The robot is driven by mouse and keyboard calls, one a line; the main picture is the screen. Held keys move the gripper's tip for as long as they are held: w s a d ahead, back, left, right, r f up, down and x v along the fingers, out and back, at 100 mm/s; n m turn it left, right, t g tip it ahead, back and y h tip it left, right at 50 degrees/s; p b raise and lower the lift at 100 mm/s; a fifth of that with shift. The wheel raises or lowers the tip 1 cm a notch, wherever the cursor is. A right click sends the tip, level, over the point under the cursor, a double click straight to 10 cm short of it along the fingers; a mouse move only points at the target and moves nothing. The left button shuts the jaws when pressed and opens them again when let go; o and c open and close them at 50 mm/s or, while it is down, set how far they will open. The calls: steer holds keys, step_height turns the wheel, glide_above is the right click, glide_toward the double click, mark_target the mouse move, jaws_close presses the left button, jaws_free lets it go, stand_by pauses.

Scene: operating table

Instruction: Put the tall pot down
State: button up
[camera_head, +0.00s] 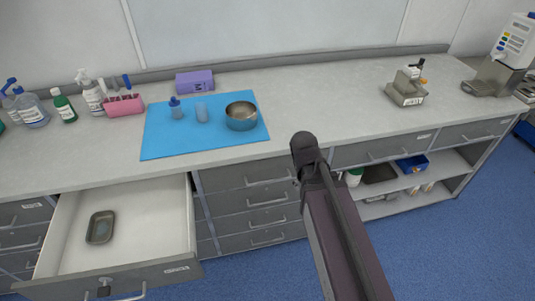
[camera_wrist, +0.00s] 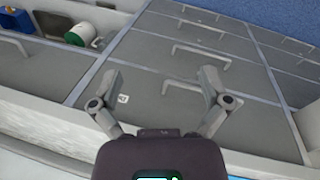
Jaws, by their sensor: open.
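My gripper (camera_wrist: 160,84) is open in the wrist view, with nothing between its fingers and grey drawer fronts behind them. In the head view my arm reaches up to the counter's front edge, and the fingers cannot be made out. A blue mat (camera_head: 165,148) lies on the counter, left of my arm. On it stand a round metal pot with a bluish lower side (camera_head: 241,122), a small bluish cylinder (camera_head: 202,113) and a small blue-capped bottle (camera_head: 176,110). I cannot tell for certain which of these is the tall pot. My gripper is apart from all of them.
An open drawer (camera_head: 145,225) at lower left holds a small metal tray (camera_head: 101,228). A purple box (camera_head: 195,81), a pink holder (camera_head: 124,105) and bottles stand behind and left of the mat. A metal device (camera_head: 406,90) stands right. The counter between is clear.

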steer(key=s+d+m+y, duration=0.1)
steer(key=s+d+m, duration=0.1)
steer(key=s+d+m+g+y, duration=0.1)
steer(key=d+m, duration=0.1)
steer(key=m, duration=0.1)
steer(key=shift+s+d+f, duration=0.15)
steer(key=shift+s+f, duration=0.05)
steer(key=shift+s, duration=0.2)
steer(key=c, duration=0.6)
steer(key=shift+o, duration=0.2)
